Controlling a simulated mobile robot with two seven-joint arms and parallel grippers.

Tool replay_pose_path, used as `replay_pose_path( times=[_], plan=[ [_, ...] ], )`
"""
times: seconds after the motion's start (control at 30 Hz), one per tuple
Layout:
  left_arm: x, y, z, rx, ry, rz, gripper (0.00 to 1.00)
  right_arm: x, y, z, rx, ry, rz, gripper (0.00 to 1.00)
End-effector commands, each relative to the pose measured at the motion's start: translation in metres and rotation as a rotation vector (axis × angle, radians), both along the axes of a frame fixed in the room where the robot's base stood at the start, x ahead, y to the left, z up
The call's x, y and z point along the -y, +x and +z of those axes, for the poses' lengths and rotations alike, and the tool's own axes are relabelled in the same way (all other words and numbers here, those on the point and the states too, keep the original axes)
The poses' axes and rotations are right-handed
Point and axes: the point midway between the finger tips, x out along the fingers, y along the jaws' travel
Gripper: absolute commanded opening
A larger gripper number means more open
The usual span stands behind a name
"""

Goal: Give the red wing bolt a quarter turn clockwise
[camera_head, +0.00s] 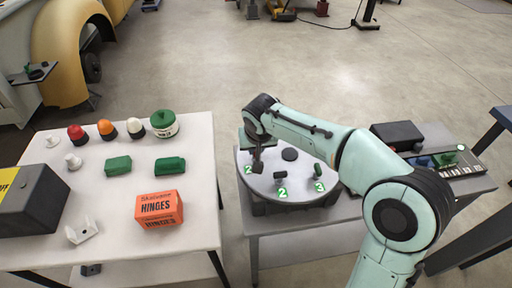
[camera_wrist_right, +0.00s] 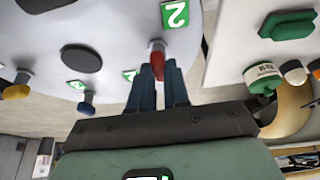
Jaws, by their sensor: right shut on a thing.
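The red wing bolt (camera_wrist_right: 157,60) shows between the fingertips of my right gripper (camera_wrist_right: 158,82) in the wrist view. The gripper is shut on it, with one dark blue finger on each side. How far the bolt is turned is hard to tell. My left gripper is not in view.
Other wing bolts stand on the plate, a yellow one (camera_wrist_right: 16,91) and a blue one (camera_wrist_right: 86,103), near a black disc (camera_head: 290,154). A dark box (camera_head: 397,135) lies to the right. A white table (camera_head: 118,208) at left holds an orange hinges box (camera_head: 159,208) and green blocks.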

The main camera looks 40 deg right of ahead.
Motion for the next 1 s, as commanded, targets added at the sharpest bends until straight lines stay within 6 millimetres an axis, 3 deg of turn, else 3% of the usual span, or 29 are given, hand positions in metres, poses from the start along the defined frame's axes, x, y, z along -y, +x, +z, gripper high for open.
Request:
replay_pose_path(
  times=[0.67, 0.7, 0.77, 1.0],
  plan=[
    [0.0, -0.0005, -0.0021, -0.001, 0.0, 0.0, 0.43, -0.0007, -0.0007, -0.0011, -0.006, 0.002, -0.066, 0.0],
    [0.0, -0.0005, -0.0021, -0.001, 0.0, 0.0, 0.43, -0.0007, -0.0007, -0.0011, -0.006, 0.002, -0.066, 0.22],
    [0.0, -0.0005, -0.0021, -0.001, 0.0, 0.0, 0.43, -0.0008, -0.0006, -0.0011, -0.006, 0.002, -0.066, 0.41],
    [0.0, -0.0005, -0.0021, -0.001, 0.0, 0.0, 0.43, -0.0006, -0.0002, -0.0006, -0.003, 0.001, -0.065, 0.41]
  ],
)
